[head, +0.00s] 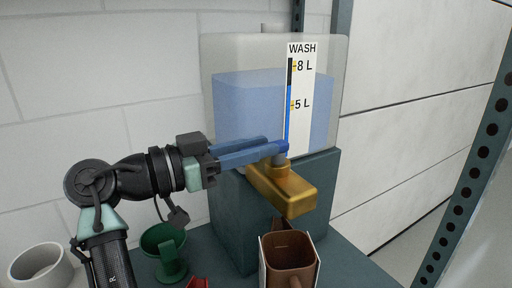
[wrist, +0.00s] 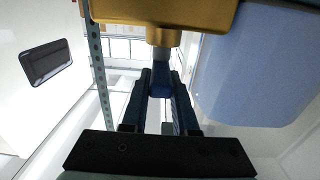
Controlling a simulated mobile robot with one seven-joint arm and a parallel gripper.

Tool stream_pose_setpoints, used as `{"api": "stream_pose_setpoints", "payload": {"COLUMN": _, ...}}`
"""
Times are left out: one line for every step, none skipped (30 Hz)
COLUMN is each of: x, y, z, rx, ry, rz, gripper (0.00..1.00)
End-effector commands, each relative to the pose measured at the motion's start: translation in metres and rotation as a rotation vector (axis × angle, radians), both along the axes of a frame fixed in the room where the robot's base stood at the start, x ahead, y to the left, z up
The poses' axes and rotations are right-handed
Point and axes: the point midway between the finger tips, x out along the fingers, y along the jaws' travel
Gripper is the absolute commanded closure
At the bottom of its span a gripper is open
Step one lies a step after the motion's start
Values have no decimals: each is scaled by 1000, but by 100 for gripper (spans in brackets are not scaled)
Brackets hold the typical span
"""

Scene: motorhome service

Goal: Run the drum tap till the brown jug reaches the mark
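The clear drum (head: 222,55) holds blue water, and its WASH gauge (head: 300,85) reads between 5 L and 8 L. A brass tap (head: 285,190) sticks out low on its front; it also shows at the top of the wrist view (wrist: 165,15). My gripper (head: 270,150) reaches in from the left, its blue fingers on either side of the tap's blue handle (wrist: 160,82), seemingly closed on it. The brown jug (head: 291,252) stands upright below the tap, its handle toward the camera. I see no stream, and the water level inside it cannot be made out.
The drum sits on a teal block (head: 228,215). A green cup (head: 165,250), a white cup (head: 40,266) and a red object (head: 198,283) stand to the left of the jug. A perforated metal post (head: 470,180) rises at the right.

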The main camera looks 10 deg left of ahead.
Motion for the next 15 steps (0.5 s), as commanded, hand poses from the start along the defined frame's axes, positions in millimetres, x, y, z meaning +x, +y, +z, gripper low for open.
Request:
{"api": "stream_pose_setpoints", "payload": {"x": 0, "y": -1, "z": -1, "rx": 2, "ry": 3, "rz": -4, "gripper": 71}}
{"api": "stream_pose_setpoints", "payload": {"x": 0, "y": -2, "z": -1, "rx": 2, "ry": 3, "rz": -4, "gripper": 65}}
{"api": "stream_pose_setpoints", "payload": {"x": 0, "y": -2, "z": -1, "rx": 2, "ry": 3, "rz": -4, "gripper": 58}}
{"api": "stream_pose_setpoints", "payload": {"x": 0, "y": -2, "z": -1, "rx": 2, "ry": 3, "rz": -3, "gripper": 53}}
{"api": "stream_pose_setpoints", "payload": {"x": 0, "y": -1, "z": -1, "rx": 2, "ry": 3, "rz": -3, "gripper": 47}}
{"api": "stream_pose_setpoints", "payload": {"x": 0, "y": -1, "z": -1, "rx": 2, "ry": 3, "rz": -3, "gripper": 43}}
{"api": "stream_pose_setpoints", "payload": {"x": 0, "y": -1, "z": -1, "rx": 1, "ry": 2, "rz": -3, "gripper": 43}}
{"api": "stream_pose_setpoints", "payload": {"x": 0, "y": -1, "z": -1, "rx": 1, "ry": 2, "rz": -3, "gripper": 43}}
{"api": "stream_pose_setpoints", "payload": {"x": 0, "y": -1, "z": -1, "rx": 1, "ry": 2, "rz": -2, "gripper": 43}}
{"api": "stream_pose_setpoints", "payload": {"x": 0, "y": -1, "z": -1, "rx": 1, "ry": 2, "rz": -2, "gripper": 43}}
{"api": "stream_pose_setpoints", "payload": {"x": 0, "y": -1, "z": -1, "rx": 2, "ry": 1, "rz": -2, "gripper": 43}}
{"api": "stream_pose_setpoints", "payload": {"x": 0, "y": -1, "z": 0, "rx": 1, "ry": 1, "rz": -2, "gripper": 43}}
{"api": "stream_pose_setpoints", "payload": {"x": 0, "y": -1, "z": 0, "rx": 1, "ry": 1, "rz": -2, "gripper": 43}}
{"api": "stream_pose_setpoints", "payload": {"x": 0, "y": -1, "z": 0, "rx": 1, "ry": 1, "rz": -1, "gripper": 43}}
{"api": "stream_pose_setpoints", "payload": {"x": -1, "y": 0, "z": 0, "rx": 1, "ry": 1, "rz": -1, "gripper": 43}}
